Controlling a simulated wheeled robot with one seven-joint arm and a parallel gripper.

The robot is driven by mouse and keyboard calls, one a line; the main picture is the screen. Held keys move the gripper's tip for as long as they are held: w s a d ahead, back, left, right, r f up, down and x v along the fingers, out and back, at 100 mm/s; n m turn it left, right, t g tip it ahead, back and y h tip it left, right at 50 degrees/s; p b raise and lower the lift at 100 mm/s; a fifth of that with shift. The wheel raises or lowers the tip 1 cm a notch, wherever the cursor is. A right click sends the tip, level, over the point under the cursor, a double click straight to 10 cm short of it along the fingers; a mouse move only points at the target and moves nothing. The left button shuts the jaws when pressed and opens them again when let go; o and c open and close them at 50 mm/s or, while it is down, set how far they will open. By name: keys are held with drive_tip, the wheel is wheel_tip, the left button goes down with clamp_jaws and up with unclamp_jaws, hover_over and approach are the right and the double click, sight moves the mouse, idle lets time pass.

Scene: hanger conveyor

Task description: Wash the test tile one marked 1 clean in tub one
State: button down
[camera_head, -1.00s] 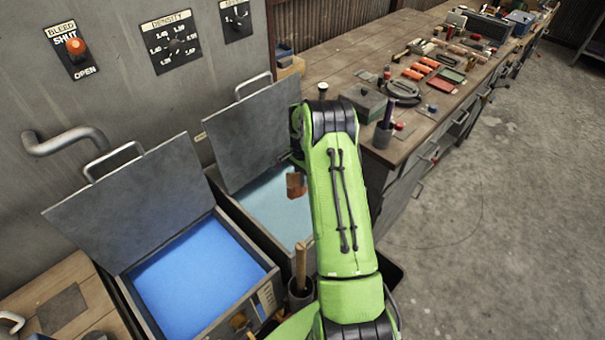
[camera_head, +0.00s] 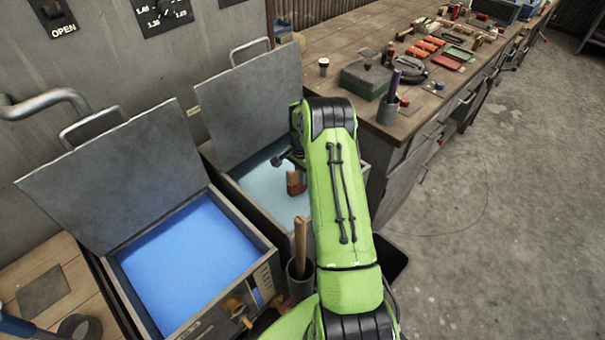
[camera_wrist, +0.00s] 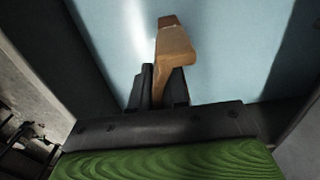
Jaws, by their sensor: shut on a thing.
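My gripper (camera_wrist: 162,72) is shut on a tan-brown piece (camera_wrist: 173,45) with a darker far end, seen in the wrist view over pale blue liquid. I take it for the test tile; no mark 1 is legible on it. In the head view the brown piece (camera_head: 294,182) shows beside my green arm, over the right tub (camera_head: 240,198), which holds pale blue liquid. Whether it touches the liquid, I cannot tell. The left tub (camera_head: 128,292) holds bright blue liquid. No tub number is legible. My arm hides part of the right tub and most of my gripper.
Both tub lids (camera_head: 110,180) (camera_head: 250,100) stand open against the grey wall panel. A wooden-handled tool stands in a cup (camera_head: 301,280) at the tubs' front. A cluttered workbench (camera_head: 330,45) runs back to the right. The concrete floor (camera_head: 510,200) at right is clear.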

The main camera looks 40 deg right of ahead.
sight(302, 192)
wheel_tip(302, 192, down, 9)
drive_tip(key=b, duration=0.7)
drive_tip(key=shift+f+b, duration=0.15)
drive_tip(key=shift+b, duration=0.15)
drive_tip(key=shift+r, duration=0.2)
idle(4.2)
wheel_tip(302, 192, up, 10)
drive_tip(key=p, duration=0.6)
drive_tip(key=shift+r, duration=0.1)
idle(1.0)
